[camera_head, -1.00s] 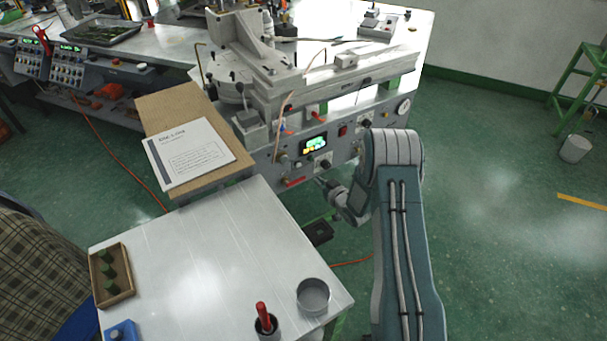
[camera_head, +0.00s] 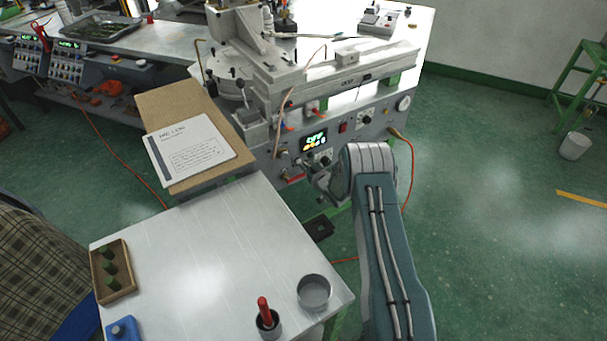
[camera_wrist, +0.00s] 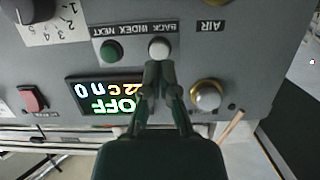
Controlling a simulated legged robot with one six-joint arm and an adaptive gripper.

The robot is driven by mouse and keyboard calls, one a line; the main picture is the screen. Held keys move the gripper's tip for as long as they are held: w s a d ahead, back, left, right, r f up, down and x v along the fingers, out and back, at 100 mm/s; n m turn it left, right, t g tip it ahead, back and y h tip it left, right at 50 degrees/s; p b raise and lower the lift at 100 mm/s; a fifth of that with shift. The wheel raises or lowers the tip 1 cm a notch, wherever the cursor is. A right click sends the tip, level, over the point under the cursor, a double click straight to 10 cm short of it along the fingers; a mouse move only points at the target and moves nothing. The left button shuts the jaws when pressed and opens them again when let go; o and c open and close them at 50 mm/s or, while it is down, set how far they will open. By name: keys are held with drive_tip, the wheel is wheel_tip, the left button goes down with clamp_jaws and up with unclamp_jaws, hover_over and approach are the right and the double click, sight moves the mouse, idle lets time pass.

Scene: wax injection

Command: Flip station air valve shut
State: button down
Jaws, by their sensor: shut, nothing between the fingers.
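The machine's front panel (camera_head: 375,128) carries a red lever (camera_head: 292,178) low on its left side, which I take for the air valve; it looks roughly level. In the wrist view, an AIR label (camera_wrist: 212,26) is right of my gripper, beside a brass fitting (camera_wrist: 213,2) cut off by the top edge. The red lever is not seen there. My gripper (camera_wrist: 160,66) is shut and empty, its tips just below the white button (camera_wrist: 159,48) in the picture; contact cannot be told.
A green button (camera_wrist: 110,50), a lit display (camera_wrist: 105,95) and a round metal knob (camera_wrist: 207,96) are close to my gripper. A white table (camera_head: 210,250) stands in front, with a red-handled tool in a cup (camera_head: 267,318) and a metal dish (camera_head: 314,292). Open floor lies right.

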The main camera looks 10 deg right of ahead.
drive_tip(key=shift+w+a+f, duration=0.1)
drive_tip(key=shift+w+f, duration=0.15)
drive_tip(key=shift+f, duration=0.85)
drive_tip(key=shift+w+a+f, duration=0.1)
drive_tip(key=shift+w+f, duration=0.1)
drive_tip(key=shift+f, duration=0.85)
drive_tip(key=shift+a, duration=0.1)
drive_tip(key=shift+a+f, duration=0.1)
drive_tip(key=shift+d+f+m+y, duration=0.15)
drive_tip(key=shift+d+m+y, duration=0.15)
drive_tip(key=shift+d+m, duration=0.15)
